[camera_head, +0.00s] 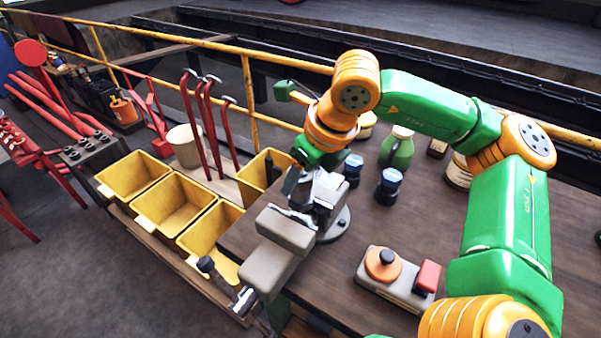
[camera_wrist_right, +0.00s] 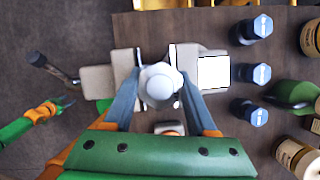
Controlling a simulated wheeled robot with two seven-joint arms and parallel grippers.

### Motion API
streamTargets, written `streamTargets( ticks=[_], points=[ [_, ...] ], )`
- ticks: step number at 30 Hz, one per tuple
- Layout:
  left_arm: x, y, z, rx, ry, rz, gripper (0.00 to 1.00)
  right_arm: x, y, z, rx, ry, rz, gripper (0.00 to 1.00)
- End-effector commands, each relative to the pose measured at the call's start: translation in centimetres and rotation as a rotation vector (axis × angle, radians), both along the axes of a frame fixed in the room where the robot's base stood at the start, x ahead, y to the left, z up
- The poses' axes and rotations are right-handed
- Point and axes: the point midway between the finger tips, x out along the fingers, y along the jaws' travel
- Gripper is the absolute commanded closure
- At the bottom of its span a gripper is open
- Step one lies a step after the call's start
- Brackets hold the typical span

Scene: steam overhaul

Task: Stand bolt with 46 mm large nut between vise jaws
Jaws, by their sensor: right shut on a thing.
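The grey vise (camera_head: 286,229) stands at the table's left edge in the head view; it also shows in the wrist view (camera_wrist_right: 97,82). My right gripper (camera_head: 312,183) is over the jaws and pointing down. In the wrist view its fingers (camera_wrist_right: 160,88) are shut on a pale, rounded piece, apparently the large nut (camera_wrist_right: 160,80) seen from above. The piece sits in the gap between the jaws; the bolt below it is hidden, so I cannot tell whether it touches them. My left gripper (camera_wrist_right: 66,103) seems to show small at the wrist view's left.
Blue-topped pieces (camera_head: 390,181) and a green bottle (camera_head: 399,147) stand behind the vise. A control box (camera_head: 398,278) with an orange knob and red button is in front at right. Yellow bins (camera_head: 172,203) lie left. The vise handle (camera_head: 245,298) juts past the table edge.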

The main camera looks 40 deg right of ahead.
Motion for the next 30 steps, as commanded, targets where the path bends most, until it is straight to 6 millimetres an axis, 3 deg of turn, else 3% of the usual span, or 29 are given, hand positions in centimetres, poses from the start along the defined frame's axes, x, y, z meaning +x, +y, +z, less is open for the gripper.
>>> streamTargets(
  ticks=[30],
  points=[
    [0.03,0.02,-0.57,0.001,0.0,0.0,0.5,-0.14,0.14,0.11,0.0,-0.004,0.017,1.0]
  ],
)
